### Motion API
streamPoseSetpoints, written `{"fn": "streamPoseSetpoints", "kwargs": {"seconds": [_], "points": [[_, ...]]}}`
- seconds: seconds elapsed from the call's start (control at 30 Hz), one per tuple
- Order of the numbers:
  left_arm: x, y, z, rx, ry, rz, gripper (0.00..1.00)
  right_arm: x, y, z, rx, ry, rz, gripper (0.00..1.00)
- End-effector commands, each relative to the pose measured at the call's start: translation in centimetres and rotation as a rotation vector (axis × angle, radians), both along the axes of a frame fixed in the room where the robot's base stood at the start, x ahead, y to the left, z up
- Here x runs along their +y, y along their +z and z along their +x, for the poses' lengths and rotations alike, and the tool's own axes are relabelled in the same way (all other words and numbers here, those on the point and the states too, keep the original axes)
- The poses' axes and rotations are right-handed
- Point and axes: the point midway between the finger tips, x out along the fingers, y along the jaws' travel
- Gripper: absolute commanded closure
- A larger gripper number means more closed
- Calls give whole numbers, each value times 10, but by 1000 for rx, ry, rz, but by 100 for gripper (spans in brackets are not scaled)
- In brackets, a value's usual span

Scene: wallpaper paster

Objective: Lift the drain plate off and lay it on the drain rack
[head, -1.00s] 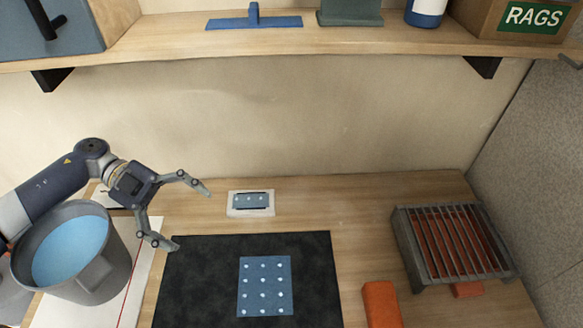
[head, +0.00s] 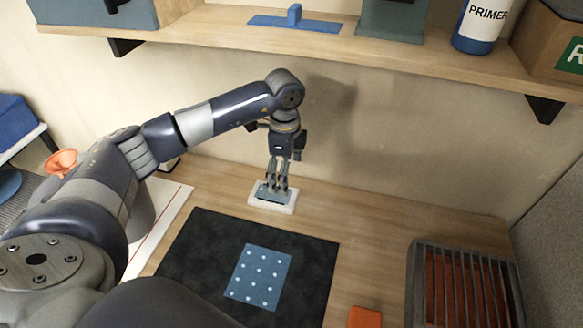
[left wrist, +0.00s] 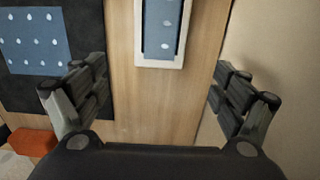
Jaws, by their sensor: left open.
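A small blue-grey plate with pale drops, apparently the drain plate (head: 270,196), lies in a white base (head: 258,202) at the back of the bench. In the left wrist view the plate (left wrist: 161,28) is at the top centre in its base (left wrist: 160,61). My left gripper (head: 277,184) points down just above the plate. In the wrist view its open fingers (left wrist: 158,85) are wide apart with bare wood between them; contact cannot be told in the head view. The slatted drain rack (head: 465,285) stands at the right, cut by the frame. My right gripper is not in view.
A black mat (head: 193,255) bears a blue drop-patterned sheet (head: 258,276). An orange block (head: 364,317) lies near the front edge. A shelf (head: 350,48) with a primer bottle (head: 482,22) overhangs the back.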

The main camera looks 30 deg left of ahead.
Motion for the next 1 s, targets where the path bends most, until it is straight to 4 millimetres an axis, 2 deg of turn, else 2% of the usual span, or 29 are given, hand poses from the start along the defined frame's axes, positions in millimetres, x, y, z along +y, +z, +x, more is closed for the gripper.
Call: {"fn": "streamPoseSetpoints", "kwargs": {"seconds": [0.3, 0.5, 0.7, 0.93, 0.97, 1.0], "points": [[-1, -58, -2, 6, -3, -2, 10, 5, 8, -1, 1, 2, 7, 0], [-1, -84, -1, 4, -2, -2, 10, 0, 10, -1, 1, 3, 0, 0], [-1, -94, -1, 1, -4, -2, 10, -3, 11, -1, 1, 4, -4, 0], [-1, -95, -1, 1, -4, -2, 10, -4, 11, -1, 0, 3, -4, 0], [-1, -94, -1, 1, -4, -2, 15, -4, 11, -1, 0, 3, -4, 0], [-1, -94, -1, 1, -4, -2, 24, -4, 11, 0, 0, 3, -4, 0]]}}
